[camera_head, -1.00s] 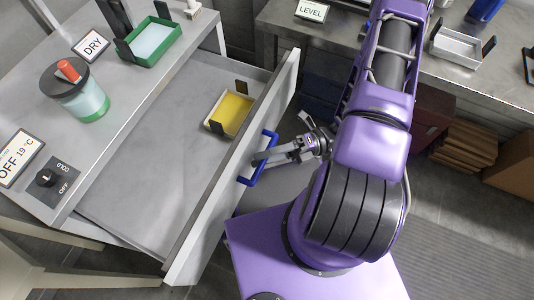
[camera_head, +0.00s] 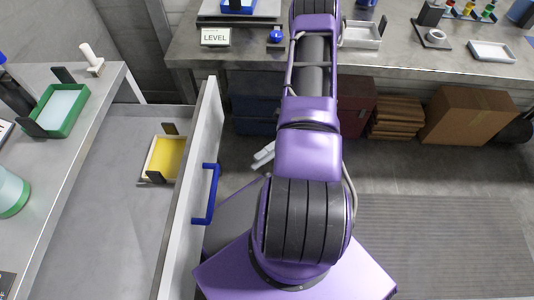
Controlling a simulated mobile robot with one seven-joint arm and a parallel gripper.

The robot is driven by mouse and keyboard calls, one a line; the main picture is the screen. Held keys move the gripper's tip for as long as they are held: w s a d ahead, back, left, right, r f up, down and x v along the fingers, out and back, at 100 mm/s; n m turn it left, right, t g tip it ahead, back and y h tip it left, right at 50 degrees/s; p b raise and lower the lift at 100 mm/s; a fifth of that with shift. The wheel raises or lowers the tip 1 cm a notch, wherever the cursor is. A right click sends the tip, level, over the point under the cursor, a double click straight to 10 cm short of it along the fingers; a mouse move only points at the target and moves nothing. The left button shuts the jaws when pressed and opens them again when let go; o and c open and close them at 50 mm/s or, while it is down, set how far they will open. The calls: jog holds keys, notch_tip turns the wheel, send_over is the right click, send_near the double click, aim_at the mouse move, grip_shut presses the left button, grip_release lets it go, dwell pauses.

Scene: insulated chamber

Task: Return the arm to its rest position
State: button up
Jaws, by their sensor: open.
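My purple arm (camera_head: 308,150) reaches up the middle of the head view. Only the pale fingers of my gripper (camera_head: 263,154) show, to the left of the arm; the rest of it is hidden behind the arm. My gripper is open, with nothing seen between the fingers. It is apart from the blue handle (camera_head: 208,194), to the right of it. The handle is on the front of the grey drawer (camera_head: 190,190), which stands open. A tray with a yellow filling (camera_head: 166,158) sits inside the drawer.
A steel bench (camera_head: 400,62) runs along the back with a LEVEL sign (camera_head: 215,37) and a white tray (camera_head: 492,51). Cardboard boxes (camera_head: 466,114) stand beneath it. The left worktop holds a green tray (camera_head: 58,110). The floor at the right (camera_head: 440,240) is clear.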

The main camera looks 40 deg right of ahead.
jog(key=shift+w+d+f, duration=0.1)
jog(key=shift+d, duration=0.85)
